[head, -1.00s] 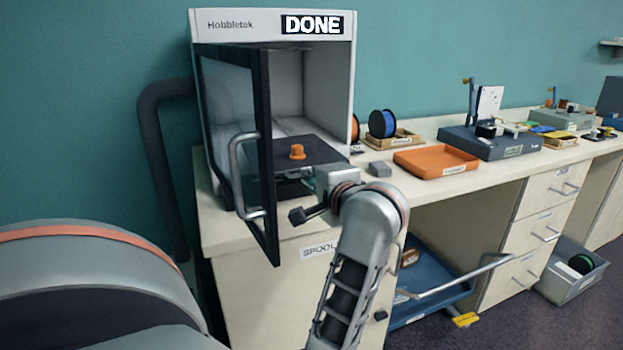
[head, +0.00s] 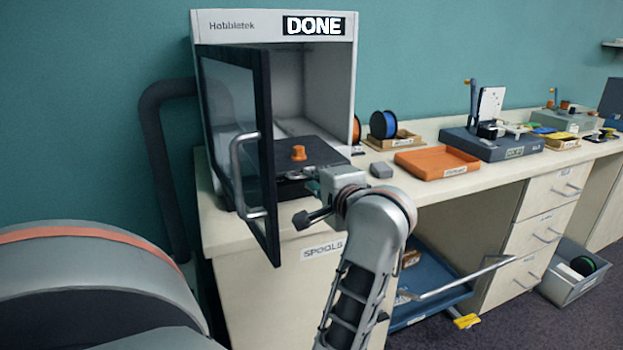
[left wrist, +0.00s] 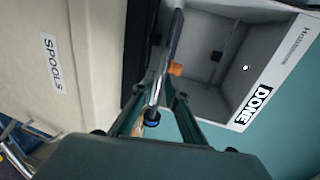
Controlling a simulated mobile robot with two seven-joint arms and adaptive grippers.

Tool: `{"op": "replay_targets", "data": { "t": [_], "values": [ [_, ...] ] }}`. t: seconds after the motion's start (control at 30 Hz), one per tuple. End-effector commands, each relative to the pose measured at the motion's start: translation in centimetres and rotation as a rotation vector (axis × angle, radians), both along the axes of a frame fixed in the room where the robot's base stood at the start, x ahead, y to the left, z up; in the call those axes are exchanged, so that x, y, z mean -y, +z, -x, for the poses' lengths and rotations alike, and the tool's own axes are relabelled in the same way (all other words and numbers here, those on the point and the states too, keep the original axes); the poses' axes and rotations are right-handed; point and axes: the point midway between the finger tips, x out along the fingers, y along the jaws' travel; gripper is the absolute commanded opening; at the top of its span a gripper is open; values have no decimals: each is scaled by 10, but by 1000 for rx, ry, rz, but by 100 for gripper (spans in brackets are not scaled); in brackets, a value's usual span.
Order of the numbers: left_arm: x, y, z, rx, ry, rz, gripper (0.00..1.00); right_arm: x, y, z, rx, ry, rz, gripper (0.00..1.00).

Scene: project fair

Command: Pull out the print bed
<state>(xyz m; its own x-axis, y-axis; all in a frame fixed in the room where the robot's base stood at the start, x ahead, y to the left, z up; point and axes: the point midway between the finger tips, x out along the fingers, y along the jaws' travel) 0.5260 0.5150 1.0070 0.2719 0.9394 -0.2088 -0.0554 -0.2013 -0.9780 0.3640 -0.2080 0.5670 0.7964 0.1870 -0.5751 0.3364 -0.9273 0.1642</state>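The print bed (head: 325,153) is a dark flat plate inside the open printer (head: 274,24). A small orange printed piece (head: 298,153) stands on it. My left gripper (head: 313,187) is at the bed's front edge, right of the open door. In the left wrist view its two fingers (left wrist: 166,84) lie on either side of a thin grey edge, apparently the bed's, and lean toward each other. Whether they touch it cannot be told. The orange piece (left wrist: 175,68) shows just beyond them. My right gripper is in neither view.
The dark glass door (head: 262,150) with its grey handle (head: 238,175) stands open left of my gripper. An orange tray (head: 436,163), a small grey block (head: 381,168) and spools (head: 383,124) are on the bench to the right.

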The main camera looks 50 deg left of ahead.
Motion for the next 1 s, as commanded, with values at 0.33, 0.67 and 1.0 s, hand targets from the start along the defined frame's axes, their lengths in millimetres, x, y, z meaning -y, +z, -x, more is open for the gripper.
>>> {"op": "replay_targets", "data": {
  "t": [0.33, 0.67, 1.0],
  "values": [
    [49, 11, 14, 0, -3, 2, 13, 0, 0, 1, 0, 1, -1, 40],
    [58, 13, 17, 0, -1, 1, 13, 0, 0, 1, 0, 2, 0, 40],
    [58, 13, 17, 0, -1, 1, 13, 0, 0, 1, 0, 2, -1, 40]
  ]
}}
